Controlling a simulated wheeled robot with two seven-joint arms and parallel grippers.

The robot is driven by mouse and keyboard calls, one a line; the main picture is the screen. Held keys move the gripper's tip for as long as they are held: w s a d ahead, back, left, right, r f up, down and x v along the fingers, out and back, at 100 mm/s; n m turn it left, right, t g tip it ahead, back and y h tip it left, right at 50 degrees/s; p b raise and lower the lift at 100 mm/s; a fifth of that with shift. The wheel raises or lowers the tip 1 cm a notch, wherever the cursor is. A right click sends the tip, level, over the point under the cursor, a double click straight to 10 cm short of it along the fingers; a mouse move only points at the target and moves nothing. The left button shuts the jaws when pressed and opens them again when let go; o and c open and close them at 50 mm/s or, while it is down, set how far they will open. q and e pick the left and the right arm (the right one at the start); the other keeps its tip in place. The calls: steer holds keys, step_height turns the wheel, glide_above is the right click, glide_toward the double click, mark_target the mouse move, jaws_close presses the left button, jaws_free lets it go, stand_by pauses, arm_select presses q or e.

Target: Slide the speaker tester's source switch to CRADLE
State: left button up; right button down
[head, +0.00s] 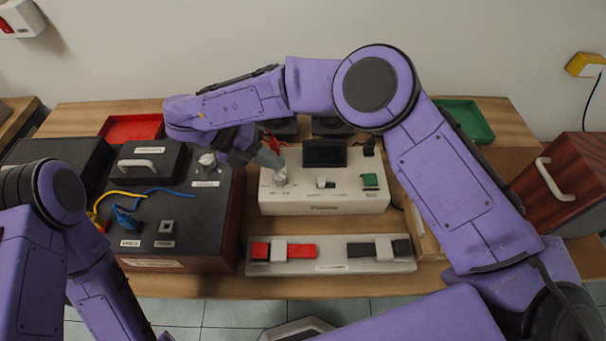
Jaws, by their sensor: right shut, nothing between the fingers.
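The cream panel box (322,207), which looks like the speaker tester, stands at the middle of the bench with a dark screen (324,153) at its back. A small pale control (326,183) sits on its top face, and a green part (370,181) is at its right. The lettering is too small to read, so I cannot tell which control is the source switch. My right gripper (281,180) is shut and empty, low over the left part of the panel. It hides what is beneath it, and contact is unclear. My left gripper is out of view.
A dark speaker cabinet (200,222) with yellow and blue leads stands left of the panel. A pale strip (332,267) with red and black blocks lies in front. Red (131,127) and green (465,118) trays are behind. A wooden box (562,180) is at right.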

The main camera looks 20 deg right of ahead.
mark_target(318, 184)
steer(key=p+x, duration=0.2)
steer(key=x, duration=0.7)
steer(key=shift+d, duration=0.1)
steer(key=shift+s+d+f, duration=0.1)
steer(key=shift+d+f, duration=0.1)
steer(key=shift+f, duration=0.1)
